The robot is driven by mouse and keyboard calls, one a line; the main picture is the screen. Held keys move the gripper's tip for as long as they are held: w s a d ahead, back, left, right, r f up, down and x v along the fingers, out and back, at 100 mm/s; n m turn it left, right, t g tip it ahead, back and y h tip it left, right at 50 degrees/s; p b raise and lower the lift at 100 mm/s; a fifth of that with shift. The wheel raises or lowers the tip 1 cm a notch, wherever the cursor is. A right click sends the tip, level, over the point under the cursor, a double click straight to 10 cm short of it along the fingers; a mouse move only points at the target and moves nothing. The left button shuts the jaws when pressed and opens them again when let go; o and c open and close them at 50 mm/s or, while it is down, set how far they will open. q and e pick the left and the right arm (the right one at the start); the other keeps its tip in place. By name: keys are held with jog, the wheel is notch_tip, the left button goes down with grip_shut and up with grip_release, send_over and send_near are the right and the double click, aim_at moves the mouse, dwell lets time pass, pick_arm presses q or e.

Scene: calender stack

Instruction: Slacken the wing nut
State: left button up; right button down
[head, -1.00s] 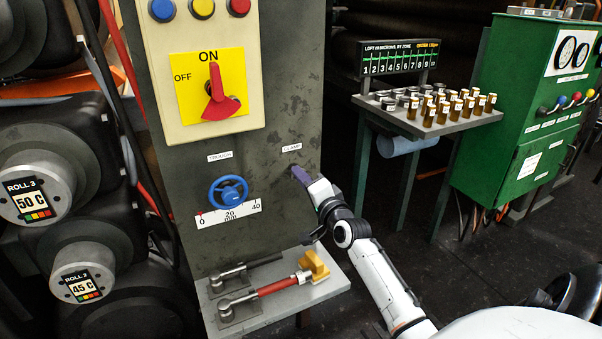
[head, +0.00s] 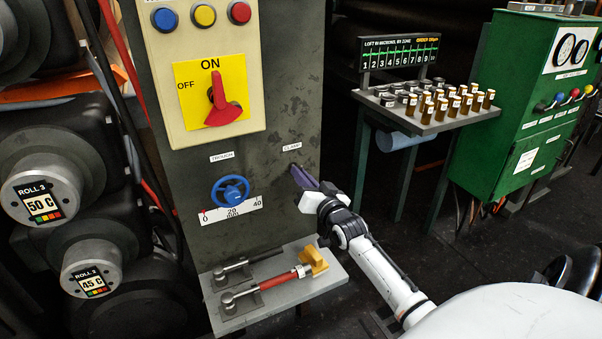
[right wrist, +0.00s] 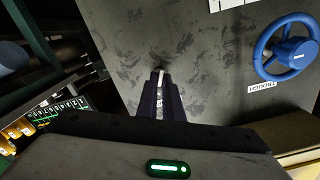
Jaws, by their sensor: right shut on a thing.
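The clamp fitting, marked by a small CLAMP label (head: 292,147), is on the dark grey machine panel (head: 290,105). My right gripper (head: 297,171) reaches in from the lower right, its dark purple fingers against the panel just below that label. In the right wrist view the fingers (right wrist: 160,84) are shut on the wing nut (right wrist: 161,77), of which only a thin light sliver shows between the tips. The fingers hide the rest of it. My left gripper is not in view.
A blue handwheel (head: 230,190) with a scale is left of the gripper. Below, a grey shelf (head: 290,291) holds a red-handled tool (head: 278,281) with a yellow end. A stand with several brown bottles (head: 440,105) and a green cabinet (head: 500,130) are to the right.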

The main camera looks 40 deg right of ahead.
jog(key=shift+n, duration=0.3)
dwell(0.4)
jog(key=c, duration=1.9)
grip_release()
jog(key=v, duration=1)
jog(key=shift+s+p, duration=0.15)
jog(key=shift+p, duration=0.2)
